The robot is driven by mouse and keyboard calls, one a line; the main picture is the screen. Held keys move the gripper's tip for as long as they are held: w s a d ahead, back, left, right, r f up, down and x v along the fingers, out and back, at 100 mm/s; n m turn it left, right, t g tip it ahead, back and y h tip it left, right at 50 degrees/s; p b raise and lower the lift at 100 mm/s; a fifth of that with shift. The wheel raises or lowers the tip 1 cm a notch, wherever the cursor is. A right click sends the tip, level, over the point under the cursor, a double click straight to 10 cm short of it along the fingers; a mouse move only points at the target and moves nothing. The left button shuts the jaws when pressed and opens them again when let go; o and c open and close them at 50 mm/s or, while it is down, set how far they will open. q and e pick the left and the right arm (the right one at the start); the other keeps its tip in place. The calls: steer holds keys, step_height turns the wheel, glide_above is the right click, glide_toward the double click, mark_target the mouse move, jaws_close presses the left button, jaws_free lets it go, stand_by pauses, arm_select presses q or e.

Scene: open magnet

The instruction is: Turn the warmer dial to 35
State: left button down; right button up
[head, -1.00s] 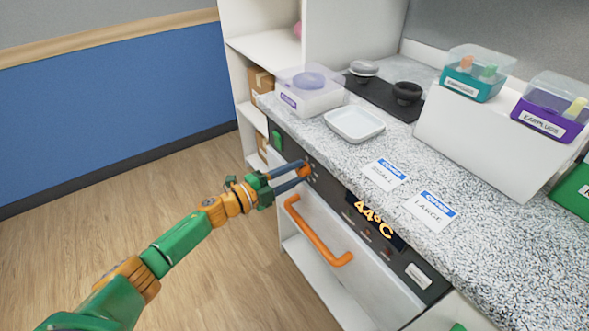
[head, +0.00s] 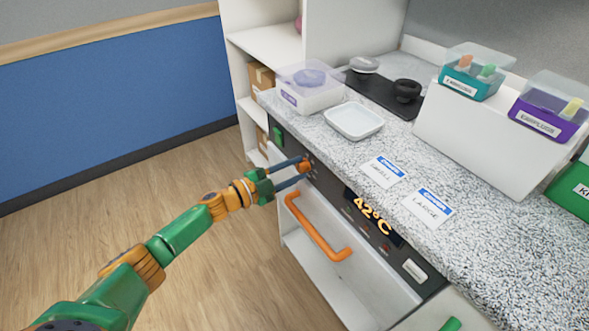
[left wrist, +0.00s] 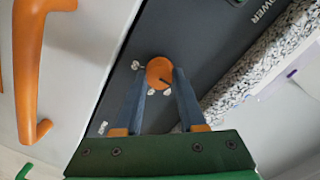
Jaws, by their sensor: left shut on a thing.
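The warmer dial is a round orange knob (head: 305,166) on the dark control panel under the counter's front edge. It also shows in the left wrist view (left wrist: 160,73), with a dark pointer line on its face and small white marks around it. My left gripper (head: 302,170) is shut on the dial, one blue finger on each side; its fingers also show in the left wrist view (left wrist: 161,85). The display (head: 373,216) on the panel reads 42°C in orange. My right gripper is not in view.
An orange handle (head: 318,232) sticks out from the white warmer front just below the panel. Above, the speckled counter (head: 330,150) carries a white tray (head: 354,121), a clear-lidded box (head: 308,98) and two label cards. Open floor lies at the left.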

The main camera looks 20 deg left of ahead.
arm_select(q)
steer(key=shift+c, duration=2.4)
jaws_free()
steer(key=v, duration=0.7)
steer(key=shift+p, duration=0.4)
steer(key=shift+a+f, duration=0.1)
